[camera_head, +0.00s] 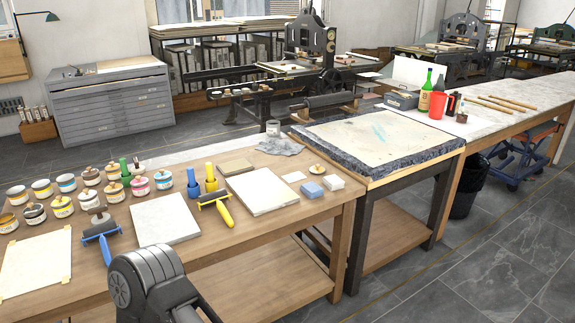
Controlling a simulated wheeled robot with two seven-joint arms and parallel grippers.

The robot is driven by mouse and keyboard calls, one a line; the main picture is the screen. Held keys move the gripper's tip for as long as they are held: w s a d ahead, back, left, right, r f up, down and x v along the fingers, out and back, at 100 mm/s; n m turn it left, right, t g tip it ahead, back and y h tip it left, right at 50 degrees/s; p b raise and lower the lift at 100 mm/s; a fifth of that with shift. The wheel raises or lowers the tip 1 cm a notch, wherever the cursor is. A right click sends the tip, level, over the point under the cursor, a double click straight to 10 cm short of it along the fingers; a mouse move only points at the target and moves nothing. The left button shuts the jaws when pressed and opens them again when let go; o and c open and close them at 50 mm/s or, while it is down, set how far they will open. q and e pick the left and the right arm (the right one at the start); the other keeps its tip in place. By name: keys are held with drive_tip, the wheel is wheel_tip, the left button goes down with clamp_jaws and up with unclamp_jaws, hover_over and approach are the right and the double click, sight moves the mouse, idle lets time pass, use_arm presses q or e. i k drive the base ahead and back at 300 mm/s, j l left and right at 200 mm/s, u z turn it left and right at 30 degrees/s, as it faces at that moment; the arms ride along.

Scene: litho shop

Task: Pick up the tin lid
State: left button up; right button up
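Several ink tins (62,206) with coloured labels stand at the left of the near wooden table (270,225). Their tops are too small to tell clearly which are lids. A small round tan piece with a raised middle (317,169) lies alone near the table's right end; I cannot tell whether it is the tin lid. A dark grey rounded part of my own arm shows at the bottom, in front of the table edge. No fingertips of either gripper are in view.
A blue-handled roller (101,230) and a yellow-handled roller (215,203) lie near pale slabs (165,218). A blue block (312,191) sits at the right end. A stone slab (375,137) on a stand adjoins the table. Bare wood shows along the front edge.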

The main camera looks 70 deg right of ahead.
sight(317, 170)
drive_tip(key=k+l+u, duration=0.1)
drive_tip(key=l, duration=0.35)
drive_tip(key=k+l+u, duration=0.1)
drive_tip(key=l, duration=0.3)
drive_tip(key=k+l, duration=0.2)
drive_tip(key=l, duration=0.25)
drive_tip(key=k+l+u, duration=0.15)
drive_tip(key=l, duration=0.25)
drive_tip(key=k+l+u, duration=0.1)
drive_tip(key=l, duration=0.3)
drive_tip(key=k+l+u, duration=0.1)
drive_tip(key=k+l, duration=0.4)
drive_tip(key=l, duration=0.2)
drive_tip(key=k+l, duration=0.15)
drive_tip(key=l, duration=0.25)
drive_tip(key=k+l, duration=0.2)
drive_tip(key=l, duration=0.15)
drive_tip(key=k+l, duration=0.2)
drive_tip(key=l, duration=0.2)
drive_tip(key=k+l, duration=0.15)
drive_tip(key=l, duration=0.25)
